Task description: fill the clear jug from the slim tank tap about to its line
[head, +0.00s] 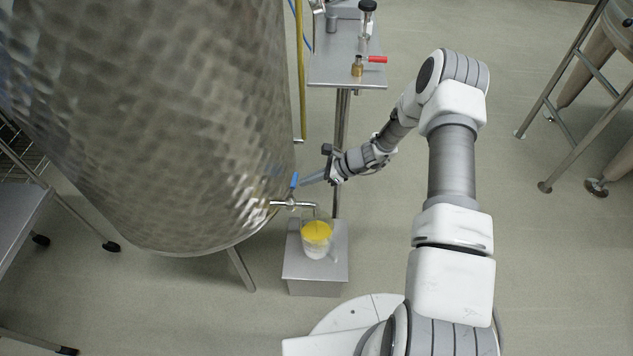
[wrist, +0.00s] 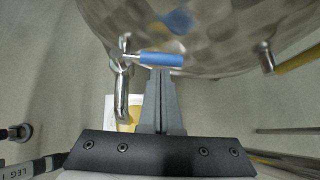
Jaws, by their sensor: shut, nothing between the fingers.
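The slim tank (head: 150,110) is a dimpled steel vat with a tap (head: 291,203) low on its right side. The tap's blue lever (head: 294,181) sits crosswise to its pipe and also shows in the wrist view (wrist: 162,59). The clear jug (head: 318,251) stands upright under the spout, with yellow showing in its upper part. Its line and any falling stream cannot be made out. My gripper (head: 304,183) is shut and empty, its tips right beside the lever; in the wrist view, the fingertips (wrist: 160,76) are just below the lever. Contact cannot be told.
The jug rests on a low steel stand (head: 318,278). A steel shelf (head: 345,68) on a post, holding a red-handled valve (head: 376,59), stands behind. A yellow tube (head: 300,70) runs beside the tank.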

